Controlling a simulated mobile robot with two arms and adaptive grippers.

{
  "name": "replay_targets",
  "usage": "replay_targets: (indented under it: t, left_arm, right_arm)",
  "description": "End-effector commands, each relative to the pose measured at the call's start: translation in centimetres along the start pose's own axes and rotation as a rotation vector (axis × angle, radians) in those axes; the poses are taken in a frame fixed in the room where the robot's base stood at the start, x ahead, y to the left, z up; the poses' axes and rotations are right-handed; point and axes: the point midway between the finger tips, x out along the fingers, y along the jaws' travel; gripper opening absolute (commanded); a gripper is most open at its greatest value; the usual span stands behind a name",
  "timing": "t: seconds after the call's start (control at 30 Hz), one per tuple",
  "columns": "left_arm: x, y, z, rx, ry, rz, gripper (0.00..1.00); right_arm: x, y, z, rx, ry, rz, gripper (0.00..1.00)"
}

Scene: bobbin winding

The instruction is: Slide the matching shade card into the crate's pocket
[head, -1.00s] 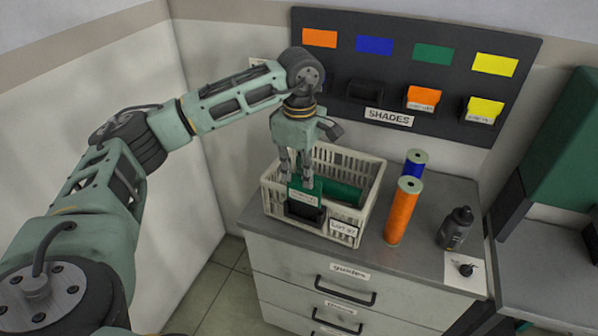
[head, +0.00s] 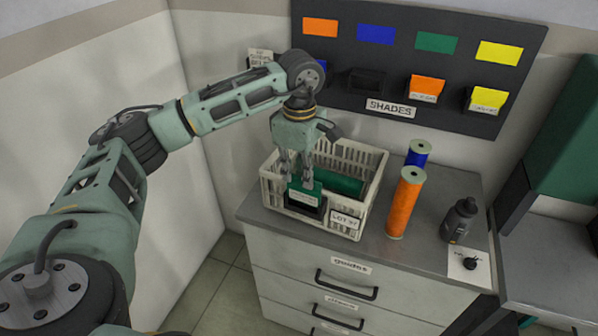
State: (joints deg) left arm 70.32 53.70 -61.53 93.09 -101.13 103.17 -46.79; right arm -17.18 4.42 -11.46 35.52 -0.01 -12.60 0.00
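My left gripper (head: 297,183) points down over the front wall of the white crate (head: 366,190). It is shut on a green shade card (head: 303,197) with a pale label. The card stands at the black pocket (head: 307,209) on the crate's front. Its lower part meets the pocket's mouth, but I cannot tell how deep it sits. Inside the crate lies something green (head: 341,184), partly hidden by the gripper. A lot label (head: 345,219) is on the crate's front, right of the pocket. My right gripper is not in view.
The crate stands on a grey drawer cabinet (head: 420,262). A dark shade board (head: 400,65) on the wall behind holds cards in pockets; one pocket (head: 367,80) is empty.

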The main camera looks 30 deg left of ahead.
Motion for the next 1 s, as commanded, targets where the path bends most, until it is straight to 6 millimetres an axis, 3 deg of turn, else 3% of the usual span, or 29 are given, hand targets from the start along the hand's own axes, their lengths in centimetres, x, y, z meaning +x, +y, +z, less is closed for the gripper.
replay_targets:
  t: [0.6,1.0]
  left_arm:
    - [2.3,0.0,0.0,0.0,0.0,0.0,0.0]
    - [2.4,0.0,0.0,0.0,0.0,0.0,0.0]
  right_arm:
    - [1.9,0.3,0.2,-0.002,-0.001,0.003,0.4]
    - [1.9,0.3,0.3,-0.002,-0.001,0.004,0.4]
